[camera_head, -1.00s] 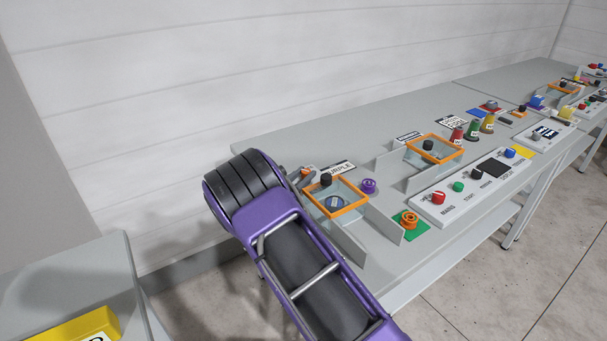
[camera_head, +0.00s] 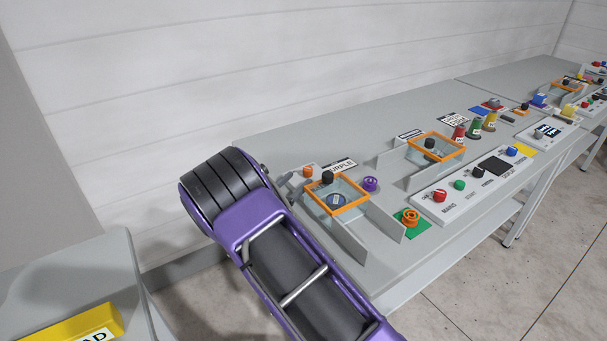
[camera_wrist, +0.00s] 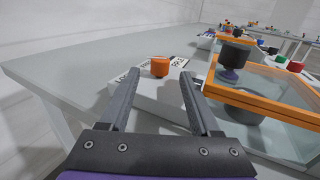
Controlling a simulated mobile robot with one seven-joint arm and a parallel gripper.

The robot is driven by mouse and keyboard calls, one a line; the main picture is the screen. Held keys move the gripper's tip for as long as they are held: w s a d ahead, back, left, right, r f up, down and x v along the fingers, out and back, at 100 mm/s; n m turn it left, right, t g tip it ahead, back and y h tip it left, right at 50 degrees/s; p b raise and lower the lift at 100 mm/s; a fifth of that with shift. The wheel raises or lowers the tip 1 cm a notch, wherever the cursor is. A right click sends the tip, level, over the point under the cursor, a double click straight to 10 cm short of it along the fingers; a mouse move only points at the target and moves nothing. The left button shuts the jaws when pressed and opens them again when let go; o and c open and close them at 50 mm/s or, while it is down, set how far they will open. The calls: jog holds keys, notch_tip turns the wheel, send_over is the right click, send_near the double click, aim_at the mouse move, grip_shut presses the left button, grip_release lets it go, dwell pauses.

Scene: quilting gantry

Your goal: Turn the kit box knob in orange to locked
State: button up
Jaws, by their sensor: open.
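The orange knob (camera_wrist: 160,67) stands on a light grey box (camera_wrist: 160,95) with printed labels, straight ahead in the wrist view. The lettering is too small and partly covered to read, so I cannot tell the knob's setting. The knob also shows in the head view (camera_head: 308,172), just right of my purple arm. My gripper (camera_wrist: 158,80) is open and empty, its two fingers pointing towards the knob, which appears between and beyond their tips.
A clear-lidded box with an orange frame (camera_head: 364,207) and black lid knob (camera_head: 327,178) stands close to the right of the orange knob. A purple spool (camera_head: 370,184) and grey upright panels (camera_head: 382,216) are beyond. The table's left end is bare.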

jog(key=v, duration=1.2)
jog(key=shift+p, duration=0.3)
